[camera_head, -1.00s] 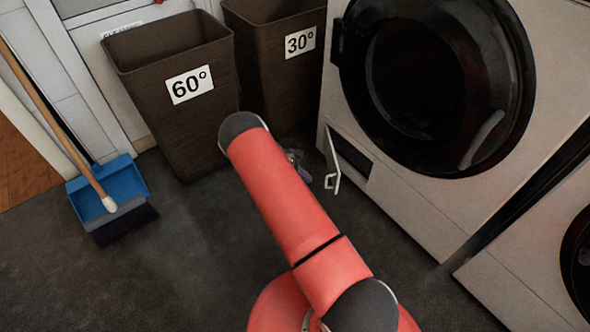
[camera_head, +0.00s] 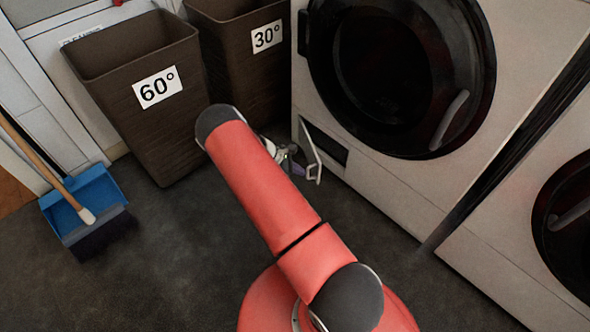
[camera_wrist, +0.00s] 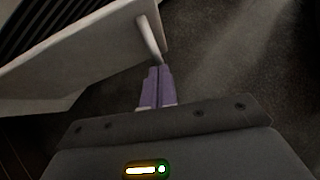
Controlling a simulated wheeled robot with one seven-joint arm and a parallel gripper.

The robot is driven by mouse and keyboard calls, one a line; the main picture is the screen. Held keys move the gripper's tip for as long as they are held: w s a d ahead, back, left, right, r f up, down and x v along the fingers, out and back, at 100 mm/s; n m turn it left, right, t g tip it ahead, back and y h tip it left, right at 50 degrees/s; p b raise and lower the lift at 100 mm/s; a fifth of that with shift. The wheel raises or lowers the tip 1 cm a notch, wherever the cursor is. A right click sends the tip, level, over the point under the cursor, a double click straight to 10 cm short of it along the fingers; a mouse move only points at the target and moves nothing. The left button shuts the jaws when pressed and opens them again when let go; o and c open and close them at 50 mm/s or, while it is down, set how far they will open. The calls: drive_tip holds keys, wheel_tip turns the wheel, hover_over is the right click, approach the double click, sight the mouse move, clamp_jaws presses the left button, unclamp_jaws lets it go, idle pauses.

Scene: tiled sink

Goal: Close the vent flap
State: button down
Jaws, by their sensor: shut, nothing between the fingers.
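The vent flap (camera_head: 311,152) is a thin white panel at the lower left of the washing machine front. It stands swung open, out from the dark opening (camera_head: 327,146). In the wrist view the flap (camera_wrist: 75,60) fills the upper left as a pale slab with a small projecting bar near its right end. My gripper (camera_head: 289,158) is just left of the flap in the head view, partly hidden by my red arm. In the wrist view its purple fingers (camera_wrist: 157,72) are together and empty, close by the flap's right end; whether they touch it is unclear.
Brown bins marked 60° (camera_head: 150,110) and 30° (camera_head: 245,60) stand left of the washer (camera_head: 380,190). A blue dustpan (camera_head: 95,195) with a broom is at far left. A second machine (camera_head: 510,240) is at right. Dark floor before the washer is clear.

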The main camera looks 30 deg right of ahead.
drive_tip(key=s+d+n+t, duration=0.3)
drive_tip(key=d+n, duration=0.1)
drive_tip(key=d, duration=0.7)
drive_tip(key=shift+d+h, duration=0.25)
drive_tip(key=shift+h, duration=0.05)
drive_tip(key=shift+d+r, duration=0.1)
